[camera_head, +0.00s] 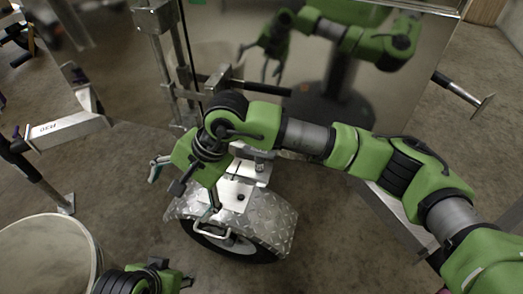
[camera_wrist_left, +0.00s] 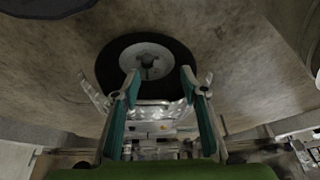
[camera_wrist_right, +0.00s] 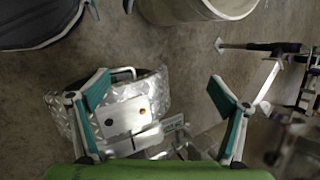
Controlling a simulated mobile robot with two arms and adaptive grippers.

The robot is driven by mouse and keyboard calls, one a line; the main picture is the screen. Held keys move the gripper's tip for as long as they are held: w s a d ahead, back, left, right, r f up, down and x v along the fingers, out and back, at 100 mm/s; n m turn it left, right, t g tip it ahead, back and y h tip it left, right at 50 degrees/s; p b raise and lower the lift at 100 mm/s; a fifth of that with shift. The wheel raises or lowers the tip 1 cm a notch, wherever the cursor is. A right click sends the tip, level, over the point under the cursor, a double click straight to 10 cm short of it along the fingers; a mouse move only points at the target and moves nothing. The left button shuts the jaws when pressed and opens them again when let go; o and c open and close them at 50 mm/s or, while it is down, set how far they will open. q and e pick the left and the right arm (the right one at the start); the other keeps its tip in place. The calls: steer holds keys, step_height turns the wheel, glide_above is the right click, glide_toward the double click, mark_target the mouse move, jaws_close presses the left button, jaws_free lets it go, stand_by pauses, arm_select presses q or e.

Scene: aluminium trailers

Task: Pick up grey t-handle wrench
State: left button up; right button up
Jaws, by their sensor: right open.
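I cannot make out the grey t-handle wrench with certainty in any view. A small light-grey bent bar (camera_head: 212,233) shows at the lower edge of the diamond-plate fender (camera_head: 270,222). It also shows in the right wrist view (camera_wrist_right: 122,72), but I cannot tell whether it is the wrench. My right gripper (camera_head: 186,188) is open and empty above the left side of the fender. Its fingers stand wide apart in the right wrist view. My left gripper (camera_wrist_left: 158,88) is open, with nothing between its fingers, facing a wheel in the left wrist view.
The wheel (camera_head: 240,252) sits under the fender. A pale round drum (camera_head: 50,250) stands at lower left. Trailer frames with a jack (camera_head: 455,90) and a coupler beam (camera_head: 65,132) flank the area. A reflective metal panel (camera_head: 225,45) stands behind my right arm.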

steer(key=w+d+n+t+h, duration=0.1)
steer(key=w+d+t+h, duration=0.15)
steer(key=w+d, duration=0.4)
steer(key=t+h, duration=0.3)
steer(key=h, duration=0.2)
glide_toward(258, 155)
steer(key=shift+n+g, duration=0.25)
steer(key=shift+n, duration=0.05)
steer(key=b+x, duration=0.1)
steer(key=x, duration=0.4)
steer(key=shift+w+f, duration=0.1)
steer(key=shift+w, duration=0.15)
steer(key=b+x, duration=0.1)
steer(key=x, duration=0.4)
steer(key=shift+w, duration=0.1)
steer(key=shift+w+d+f, duration=0.1)
steer(key=shift+w+f, duration=0.05)
steer(key=shift+f, duration=0.15)
steer(key=c, duration=1.6)
arm_select(q)
steer(key=w+d+r+t, duration=0.1)
steer(key=w+t, duration=0.1)
steer(key=w, duration=0.2)
steer(key=w+d+r+t+h, duration=0.1)
steer(key=w+d+t, duration=0.1)
steer(key=w, duration=0.2)
steer(key=shift+w+r, duration=0.35)
arm_select(e)
steer(key=shift+c, duration=0.6)
steer(key=shift+r, duration=0.1)
